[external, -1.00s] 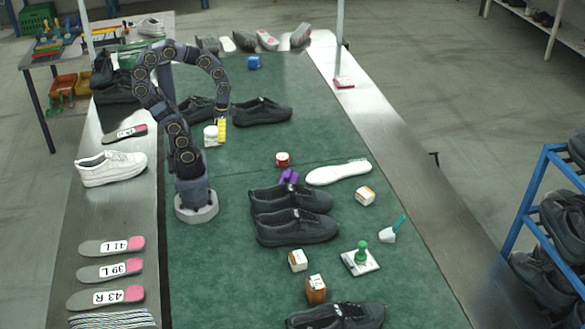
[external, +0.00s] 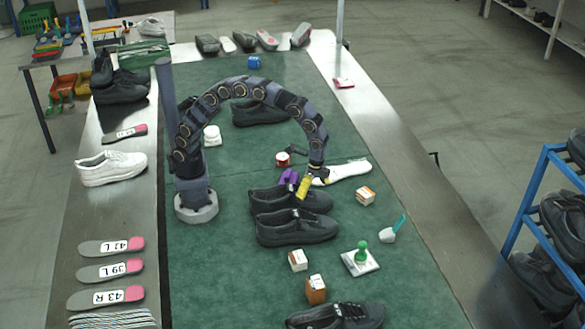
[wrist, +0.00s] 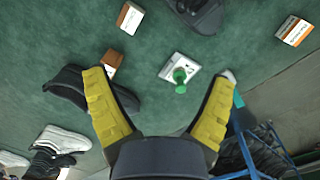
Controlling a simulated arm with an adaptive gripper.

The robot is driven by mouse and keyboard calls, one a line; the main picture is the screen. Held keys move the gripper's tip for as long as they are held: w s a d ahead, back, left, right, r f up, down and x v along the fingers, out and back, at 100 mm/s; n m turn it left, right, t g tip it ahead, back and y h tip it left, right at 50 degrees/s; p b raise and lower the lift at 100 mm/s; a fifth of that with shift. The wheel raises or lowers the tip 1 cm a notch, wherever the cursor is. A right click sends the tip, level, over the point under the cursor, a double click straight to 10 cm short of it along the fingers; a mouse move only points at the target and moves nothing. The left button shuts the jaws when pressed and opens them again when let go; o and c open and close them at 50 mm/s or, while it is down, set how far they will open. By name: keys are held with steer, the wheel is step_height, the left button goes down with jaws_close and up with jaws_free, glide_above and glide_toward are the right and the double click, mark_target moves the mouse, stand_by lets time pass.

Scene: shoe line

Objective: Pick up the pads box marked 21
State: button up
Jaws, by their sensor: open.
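Three small boxes stand on the green mat, and I cannot read a 21 on any of them. One white and orange box (external: 365,196) is right of the dark shoes; it also shows at the upper right of the wrist view (wrist: 294,31). A white and brown box (external: 298,260) is in front of the shoes, also at the top of the wrist view (wrist: 129,17). A brown box with a white top (external: 316,290) is nearer the front (wrist: 111,63). My gripper (external: 304,187) is open and empty, above the dark shoes; its yellow fingers (wrist: 160,103) are spread apart.
A white plate with a green knob (external: 360,259) sits between the boxes and a teal-handled brush (external: 392,230).

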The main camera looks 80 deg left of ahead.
mark_target(313, 284)
steer(key=s+d+f+m, duration=0.1)
steer(key=d+f+m, duration=0.1)
steer(key=d+f, duration=0.2)
steer(key=s+d+f+m, duration=0.2)
steer(key=d+f, duration=0.3)
steer(key=d, duration=0.4)
steer(key=s+d+f+m, duration=0.1)
steer(key=d+f, duration=0.4)
steer(key=d, duration=0.1)
steer(key=shift+s+d+f+m+t, duration=0.1)
steer(key=shift+s+d+m+t, duration=0.15)
steer(key=shift+d+m+t, duration=0.15)
steer(key=shift+s+d+f, duration=0.1)
steer(key=shift+d+f, duration=0.05)
steer(key=shift+f, duration=1)
steer(key=f, duration=0.3)
steer(key=w+f, duration=0.1)
steer(key=f, duration=0.1)
steer(key=shift+a+f, duration=0.2)
steer(key=shift+f, duration=0.1)
steer(key=c, duration=1.2)
